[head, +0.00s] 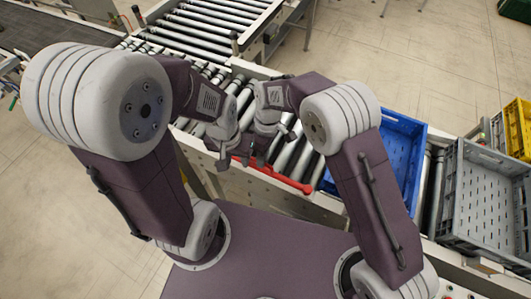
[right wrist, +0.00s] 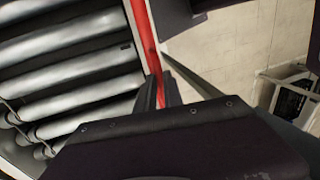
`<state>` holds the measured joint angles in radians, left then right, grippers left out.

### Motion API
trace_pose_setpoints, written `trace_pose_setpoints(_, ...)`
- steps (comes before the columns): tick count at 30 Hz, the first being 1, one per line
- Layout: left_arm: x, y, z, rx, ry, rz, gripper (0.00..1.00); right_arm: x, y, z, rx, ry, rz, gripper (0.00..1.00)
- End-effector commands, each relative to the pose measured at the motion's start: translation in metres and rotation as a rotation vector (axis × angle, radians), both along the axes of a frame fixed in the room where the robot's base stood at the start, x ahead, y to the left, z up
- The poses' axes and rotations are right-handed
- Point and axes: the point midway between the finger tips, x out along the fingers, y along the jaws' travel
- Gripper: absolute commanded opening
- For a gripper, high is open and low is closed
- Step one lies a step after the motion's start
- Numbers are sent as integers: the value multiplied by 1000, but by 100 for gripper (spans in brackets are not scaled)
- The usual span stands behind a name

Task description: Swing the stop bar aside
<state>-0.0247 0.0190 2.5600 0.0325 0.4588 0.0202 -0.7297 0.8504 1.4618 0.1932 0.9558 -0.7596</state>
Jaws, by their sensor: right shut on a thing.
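The red stop bar (head: 285,178) lies along the near edge of the roller conveyor, its round end at the right near the blue crate. My right gripper (head: 254,160) is at the bar's left part, and in the right wrist view its fingers (right wrist: 160,92) are shut on the red bar (right wrist: 146,40). My left gripper (head: 223,162) hangs close beside the right one, near the bar's left end. Its finger gap is too small to make out. The hands hide part of the bar.
Steel rollers (head: 290,155) run under and behind the bar. A blue crate (head: 400,155) stands on the conveyor to the right, with a grey crate (head: 452,205) and a yellow crate (head: 519,128) beyond it. Open floor lies behind the conveyor on the right.

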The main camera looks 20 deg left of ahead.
Motion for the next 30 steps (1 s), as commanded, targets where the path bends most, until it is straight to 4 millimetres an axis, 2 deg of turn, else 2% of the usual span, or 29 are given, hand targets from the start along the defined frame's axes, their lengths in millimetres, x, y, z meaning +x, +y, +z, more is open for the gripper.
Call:
trace_pose_setpoints(15,0,0,0,0,0,0,36,-3,1,2,2,0,20,0)
trace_pose_setpoints(16,0,0,0,0,0,0,36,-3,1,2,2,0,20,14)
trace_pose_setpoints(18,0,0,0,0,0,0,36,-3,1,2,2,0,19,33)
trace_pose_setpoints(27,0,0,-1,0,0,0,36,-3,1,1,0,0,17,33)
trace_pose_setpoints(30,0,0,-5,0,0,0,36,0,1,10,4,-4,17,33)
